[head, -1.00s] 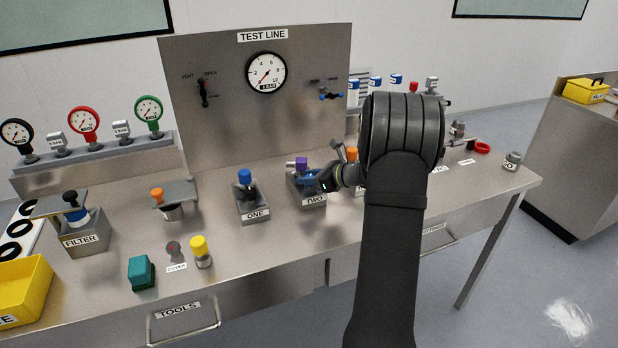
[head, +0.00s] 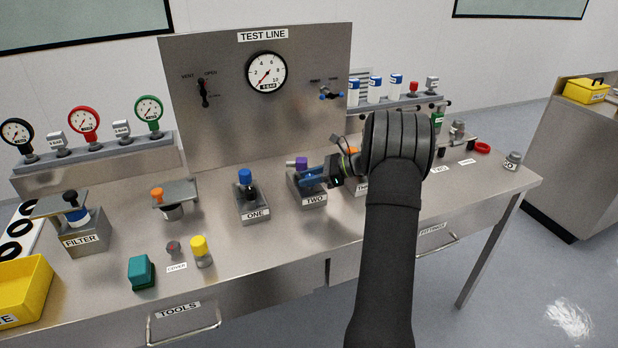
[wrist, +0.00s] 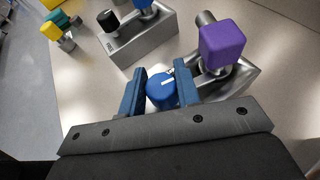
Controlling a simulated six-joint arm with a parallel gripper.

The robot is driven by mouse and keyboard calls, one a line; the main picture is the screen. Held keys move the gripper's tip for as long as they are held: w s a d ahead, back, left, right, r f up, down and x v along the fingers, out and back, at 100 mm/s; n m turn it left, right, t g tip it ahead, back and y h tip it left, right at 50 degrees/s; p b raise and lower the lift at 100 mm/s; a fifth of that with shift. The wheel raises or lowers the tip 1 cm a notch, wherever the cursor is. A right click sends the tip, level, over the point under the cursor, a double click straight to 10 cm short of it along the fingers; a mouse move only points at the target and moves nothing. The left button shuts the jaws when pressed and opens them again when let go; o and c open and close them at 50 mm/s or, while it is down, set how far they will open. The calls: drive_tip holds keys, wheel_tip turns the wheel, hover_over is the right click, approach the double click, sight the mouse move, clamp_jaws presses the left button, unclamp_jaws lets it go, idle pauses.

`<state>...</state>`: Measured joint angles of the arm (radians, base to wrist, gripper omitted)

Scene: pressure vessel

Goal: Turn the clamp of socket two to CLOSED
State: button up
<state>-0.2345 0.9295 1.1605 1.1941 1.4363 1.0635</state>
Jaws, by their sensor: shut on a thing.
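Socket two is a grey metal block labelled TWO (head: 314,200) on the bench, with a purple-capped part (head: 301,163) standing in it. In the wrist view the purple cap (wrist: 222,45) is just right of my fingers. The clamp of socket two is a blue knob (wrist: 161,90) with a white line on top. My gripper (wrist: 158,88) has its two blue fingers shut on this knob, one on each side. I cannot read a CLOSED mark.
Socket one (head: 254,208), with a blue-capped part and a black knob, stands left of socket two. Another socket labelled with a partly hidden sign (head: 361,187) stands close on the right. A yellow-capped part (head: 200,250) and a teal block (head: 141,272) are at the front left.

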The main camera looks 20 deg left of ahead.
drive_tip(key=shift+n+g+h, duration=0.5)
drive_tip(key=shift+n+g, duration=0.6)
drive_tip(key=shift+n, duration=0.1)
drive_tip(key=shift+g, duration=0.3)
drive_tip(key=o, duration=0.7)
drive_tip(key=shift+d, duration=0.1)
drive_tip(key=v, duration=1.7)
drive_tip(key=shift+r, duration=0.25)
drive_tip(key=x, duration=1.7)
drive_tip(key=shift+f, duration=0.25)
